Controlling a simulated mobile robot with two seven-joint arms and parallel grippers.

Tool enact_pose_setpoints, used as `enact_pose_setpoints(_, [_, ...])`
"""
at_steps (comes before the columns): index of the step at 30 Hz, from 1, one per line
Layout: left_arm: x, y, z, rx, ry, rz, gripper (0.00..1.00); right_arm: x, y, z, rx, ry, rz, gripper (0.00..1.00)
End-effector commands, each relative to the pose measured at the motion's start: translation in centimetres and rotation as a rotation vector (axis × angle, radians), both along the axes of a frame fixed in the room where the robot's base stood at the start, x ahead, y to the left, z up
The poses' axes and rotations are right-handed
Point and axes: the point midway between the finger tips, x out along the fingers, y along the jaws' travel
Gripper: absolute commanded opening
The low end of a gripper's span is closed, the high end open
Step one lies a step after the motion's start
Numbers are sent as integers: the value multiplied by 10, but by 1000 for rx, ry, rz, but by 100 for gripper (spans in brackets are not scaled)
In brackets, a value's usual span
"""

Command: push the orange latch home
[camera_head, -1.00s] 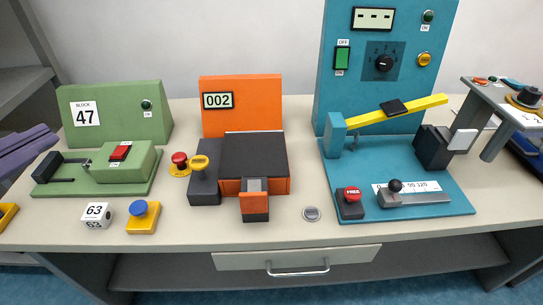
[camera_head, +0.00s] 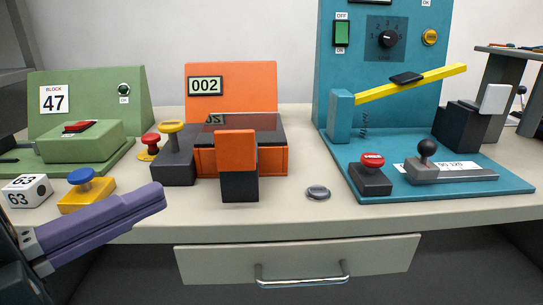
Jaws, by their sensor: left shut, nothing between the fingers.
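The orange latch (camera_head: 236,150) is an upright orange block on a dark base at the front of the orange machine (camera_head: 232,88). It sticks out toward me from the machine's dark-topped housing (camera_head: 270,160). My left gripper (camera_head: 160,195) has purple fingers, closed together and empty. It is in front of the table's left part, left of the latch and apart from it, pointing right. The right gripper is not in view.
A yellow knob (camera_head: 171,127) on a dark block and a red button (camera_head: 150,140) stand left of the latch. A blue button on a yellow base (camera_head: 85,188) is near my gripper. A grey disc (camera_head: 318,192) lies to the right. The blue gate station (camera_head: 440,190) is further right.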

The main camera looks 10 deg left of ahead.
Motion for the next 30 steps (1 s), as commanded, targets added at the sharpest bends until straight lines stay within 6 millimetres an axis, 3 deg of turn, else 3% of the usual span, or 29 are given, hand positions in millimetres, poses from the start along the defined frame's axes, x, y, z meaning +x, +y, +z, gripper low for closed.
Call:
enact_pose_setpoints(13, [76, -41, 3, -2, -3, 1, 0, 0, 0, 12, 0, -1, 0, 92])
enact_pose_setpoints(18, [100, -35, 1, 0, -2, 2, 0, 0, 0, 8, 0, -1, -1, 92])
enact_pose_setpoints(30, [114, -31, 1, -3, 1, 1, 0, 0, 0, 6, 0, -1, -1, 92])
